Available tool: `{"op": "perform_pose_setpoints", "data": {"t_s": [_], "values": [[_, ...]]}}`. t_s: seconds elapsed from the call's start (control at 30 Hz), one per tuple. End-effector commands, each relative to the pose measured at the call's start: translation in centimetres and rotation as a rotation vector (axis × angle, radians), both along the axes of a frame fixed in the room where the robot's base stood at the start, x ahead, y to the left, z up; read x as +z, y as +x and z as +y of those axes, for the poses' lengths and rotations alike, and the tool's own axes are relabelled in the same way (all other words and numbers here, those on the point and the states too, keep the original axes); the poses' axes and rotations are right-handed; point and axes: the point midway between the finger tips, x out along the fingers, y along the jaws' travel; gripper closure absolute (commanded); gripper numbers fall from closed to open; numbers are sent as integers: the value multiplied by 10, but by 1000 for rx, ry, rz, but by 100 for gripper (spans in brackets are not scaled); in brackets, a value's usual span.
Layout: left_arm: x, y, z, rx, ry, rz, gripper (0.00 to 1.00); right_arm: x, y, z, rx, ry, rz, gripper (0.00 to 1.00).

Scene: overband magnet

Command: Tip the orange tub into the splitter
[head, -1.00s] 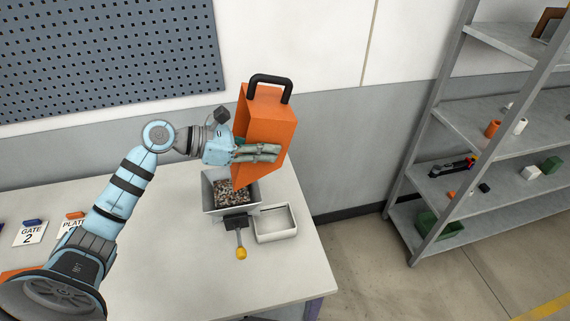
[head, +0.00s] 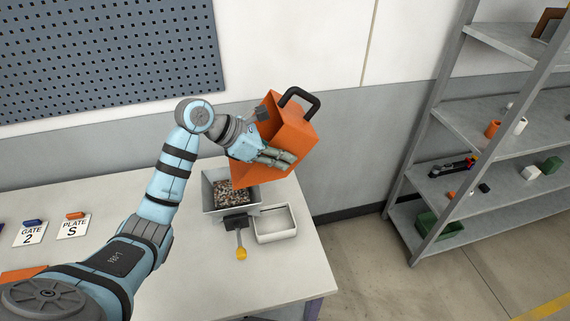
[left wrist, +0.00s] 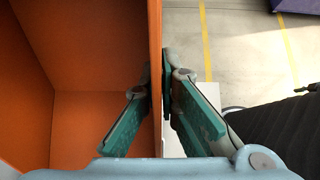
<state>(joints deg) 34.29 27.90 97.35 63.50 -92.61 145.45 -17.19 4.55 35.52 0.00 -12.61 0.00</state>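The orange tub (head: 293,133) with a black handle is tilted in the air, above and right of the splitter. My left gripper (head: 285,158) is shut on one wall of it; in the left wrist view one finger lies on each side of the orange wall (left wrist: 156,70). The visible part of the tub's inside (left wrist: 70,50) looks bare. The splitter (head: 209,196) is a grey hopper on the table, with mixed granules (head: 233,190) in it and a yellow-knobbed lever (head: 241,252) in front. My right gripper is not in view.
A white tray (head: 277,236) stands just right of the splitter. GATE 2 (head: 31,235) and PLATE S (head: 73,229) cards lie at the table's left. A grey shelf rack (head: 440,150) with small items stands at the right. The table's middle is clear.

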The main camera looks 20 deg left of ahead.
Motion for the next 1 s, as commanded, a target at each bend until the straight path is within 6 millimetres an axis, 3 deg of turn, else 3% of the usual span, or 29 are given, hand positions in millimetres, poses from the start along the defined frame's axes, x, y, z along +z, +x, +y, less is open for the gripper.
{"op": "perform_pose_setpoints", "data": {"t_s": [0.4, 0.73, 1.0], "values": [[-10, 6, -7, -1, 86, 64, 100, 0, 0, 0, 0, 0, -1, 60], [-54, 15, -21, -4, 391, 300, 100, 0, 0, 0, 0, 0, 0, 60], [-58, 15, -20, -1, 421, 319, 100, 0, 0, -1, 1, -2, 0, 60]]}}
